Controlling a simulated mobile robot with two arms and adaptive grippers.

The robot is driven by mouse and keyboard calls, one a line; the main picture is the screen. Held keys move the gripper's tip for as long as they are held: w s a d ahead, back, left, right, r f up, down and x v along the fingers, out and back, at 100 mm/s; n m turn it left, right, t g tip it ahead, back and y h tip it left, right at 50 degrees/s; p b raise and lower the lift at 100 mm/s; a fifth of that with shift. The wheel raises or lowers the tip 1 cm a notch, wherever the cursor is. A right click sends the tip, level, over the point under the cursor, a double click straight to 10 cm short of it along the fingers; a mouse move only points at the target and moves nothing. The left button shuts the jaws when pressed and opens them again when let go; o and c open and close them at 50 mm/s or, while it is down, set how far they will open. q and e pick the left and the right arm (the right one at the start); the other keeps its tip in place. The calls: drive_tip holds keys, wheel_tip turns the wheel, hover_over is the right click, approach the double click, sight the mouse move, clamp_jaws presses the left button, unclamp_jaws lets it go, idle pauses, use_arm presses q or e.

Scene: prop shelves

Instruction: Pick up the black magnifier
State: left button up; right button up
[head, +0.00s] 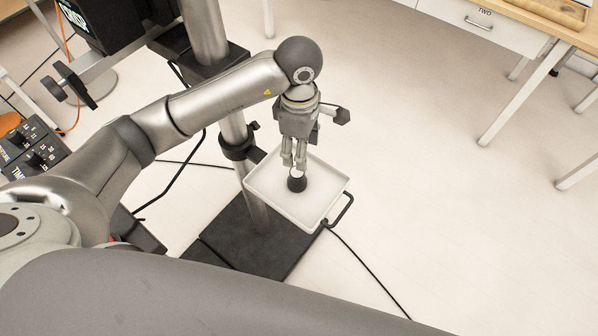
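The black magnifier (297,184) is a small dark round piece on the white tray (267,198), near its middle. My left gripper (295,165) comes in from the left and points down over the tray. Its fingers are close together, and their tips are right at the top of the magnifier. I cannot tell whether they touch or grip it, and the fingers partly cover it. My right gripper is not in view.
The tray has a black handle (339,211) and sits beside a metal pole (237,135) on a black base (228,240). Dark cables cross the pale floor. A table with a drawer (480,22) stands at the upper right. Control boxes (28,148) are at the left.

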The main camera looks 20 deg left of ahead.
use_arm(q)
hover_over(297, 172)
wheel_tip(297, 172, down, 5)
drive_tip(key=shift+d+f+p, duration=0.1)
drive_tip(key=shift+p, duration=0.25)
wheel_tip(297, 172, down, 5)
drive_tip(key=shift+s+r+p, duration=0.1)
drive_tip(key=shift+r+p, duration=0.05)
drive_tip(key=shift+p, duration=0.6)
drive_tip(key=shift+f, duration=0.35)
drive_tip(key=shift+c, duration=0.4)
drive_tip(key=c, duration=1)
drive_tip(key=shift+c, duration=0.2)
drive_tip(key=shift+r, duration=0.1)
